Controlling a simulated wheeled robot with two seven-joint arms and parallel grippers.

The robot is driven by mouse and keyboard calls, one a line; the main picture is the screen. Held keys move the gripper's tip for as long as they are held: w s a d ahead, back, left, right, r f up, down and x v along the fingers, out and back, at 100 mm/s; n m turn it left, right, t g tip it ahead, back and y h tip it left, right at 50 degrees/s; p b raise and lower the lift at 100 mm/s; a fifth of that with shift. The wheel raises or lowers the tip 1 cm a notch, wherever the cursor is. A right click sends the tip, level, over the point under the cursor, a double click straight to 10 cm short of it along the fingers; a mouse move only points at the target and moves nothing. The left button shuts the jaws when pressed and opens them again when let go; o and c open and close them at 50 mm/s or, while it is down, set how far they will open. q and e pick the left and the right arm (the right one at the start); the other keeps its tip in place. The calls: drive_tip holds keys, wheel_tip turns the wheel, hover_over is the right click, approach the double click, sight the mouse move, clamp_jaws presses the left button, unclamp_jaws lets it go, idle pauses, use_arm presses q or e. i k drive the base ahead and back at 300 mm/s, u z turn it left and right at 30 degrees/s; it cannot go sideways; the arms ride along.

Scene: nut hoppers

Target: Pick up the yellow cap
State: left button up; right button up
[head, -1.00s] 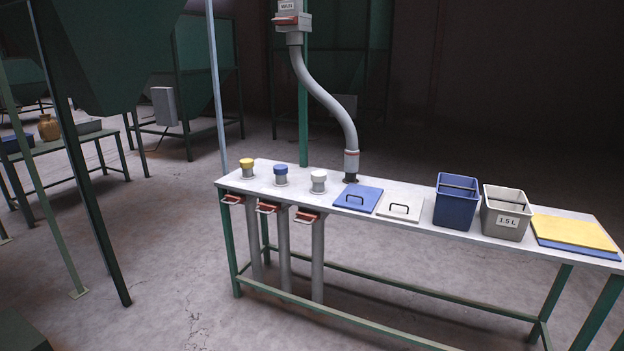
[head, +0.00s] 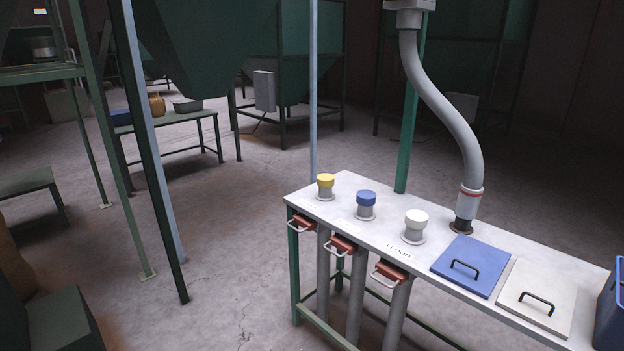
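The yellow cap (head: 325,180) sits on top of a short grey pipe stub at the far left end of the white-topped table (head: 345,190). It is the leftmost of three capped stubs. A blue cap (head: 366,198) and a white cap (head: 416,217) sit on the other two stubs, to its right and nearer. Neither of my grippers shows in the head view.
Red slide gates with handles (head: 302,223) hang under the table's front edge, with grey pipes below. A curved grey hose (head: 450,110) meets the tabletop behind the white cap. Blue (head: 470,265) and white (head: 537,294) lids lie rightward. Floor left of the table is clear.

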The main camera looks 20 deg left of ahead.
sight(324, 181)
drive_tip(key=u, duration=1.55)
drive_tip(key=i, duration=2.65)
drive_tip(key=z, duration=1.85)
